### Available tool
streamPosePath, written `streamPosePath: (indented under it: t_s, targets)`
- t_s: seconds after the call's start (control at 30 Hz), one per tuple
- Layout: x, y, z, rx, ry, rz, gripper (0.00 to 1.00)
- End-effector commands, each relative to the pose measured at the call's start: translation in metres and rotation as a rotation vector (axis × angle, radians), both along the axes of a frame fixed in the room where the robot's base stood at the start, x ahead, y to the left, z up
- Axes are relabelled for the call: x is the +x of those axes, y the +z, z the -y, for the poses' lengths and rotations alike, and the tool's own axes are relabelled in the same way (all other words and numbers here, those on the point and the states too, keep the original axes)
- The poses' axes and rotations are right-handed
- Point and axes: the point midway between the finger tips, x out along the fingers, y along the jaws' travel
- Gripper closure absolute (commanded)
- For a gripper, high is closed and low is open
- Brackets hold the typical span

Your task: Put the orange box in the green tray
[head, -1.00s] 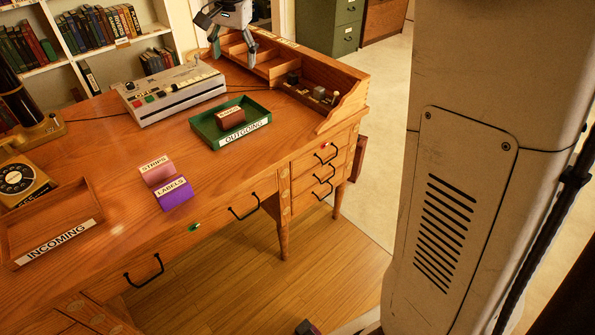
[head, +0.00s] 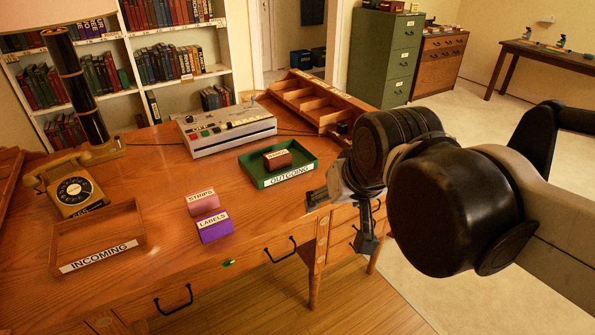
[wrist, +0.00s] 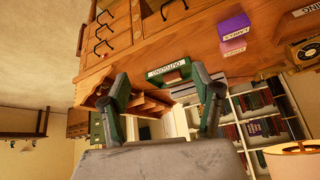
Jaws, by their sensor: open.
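A reddish-brown box (head: 277,159) with a white label sits inside the green tray (head: 305,170) marked OUTGOING on the desk; it is the nearest to orange of the small boxes. My gripper (head: 338,222) is open and empty, in front of and to the right of the tray, by the desk's front edge in the head view. Its two fingers (wrist: 161,76) are spread apart in the wrist view, with the tray beyond them.
A pink STRIPS box (head: 202,201) and a purple LABELS box (head: 215,230) stand left of the tray. A wooden INCOMING tray (head: 143,233), telephone (head: 76,192) and button console (head: 225,130) are further left and behind. A compartment organizer (head: 306,99) lines the back right.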

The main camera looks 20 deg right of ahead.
Motion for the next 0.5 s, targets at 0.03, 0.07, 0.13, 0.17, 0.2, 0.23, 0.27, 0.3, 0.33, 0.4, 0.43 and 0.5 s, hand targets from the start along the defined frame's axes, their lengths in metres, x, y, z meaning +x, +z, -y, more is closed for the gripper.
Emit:
streamPosePath:
  t_s: [0.03, 0.07, 0.13, 0.17, 0.2, 0.23, 0.27, 0.3, 0.33, 0.4, 0.43, 0.5]
  targets:
    - [-0.012, -0.010, 0.000, -0.013, 0.020, 0.011, 0.38]
    - [-0.017, -0.014, 0.000, -0.020, 0.030, 0.017, 0.38]
    - [-0.026, -0.022, 0.000, -0.035, 0.052, 0.030, 0.38]
    - [-0.029, -0.025, 0.000, -0.040, 0.059, 0.034, 0.38]
    - [-0.032, -0.028, 0.000, -0.046, 0.067, 0.038, 0.38]
    - [-0.034, -0.029, 0.000, -0.048, 0.071, 0.040, 0.38]
    - [-0.035, -0.031, 0.000, -0.050, 0.074, 0.042, 0.38]
    - [-0.036, -0.032, 0.000, -0.053, 0.077, 0.044, 0.38]
    - [-0.036, -0.032, 0.000, -0.054, 0.078, 0.044, 0.38]
    - [-0.036, -0.032, 0.000, -0.055, 0.080, 0.045, 0.38]
    - [-0.036, -0.032, 0.000, -0.055, 0.080, 0.045, 0.38]
    - [-0.036, -0.032, 0.000, -0.054, 0.079, 0.045, 0.38]
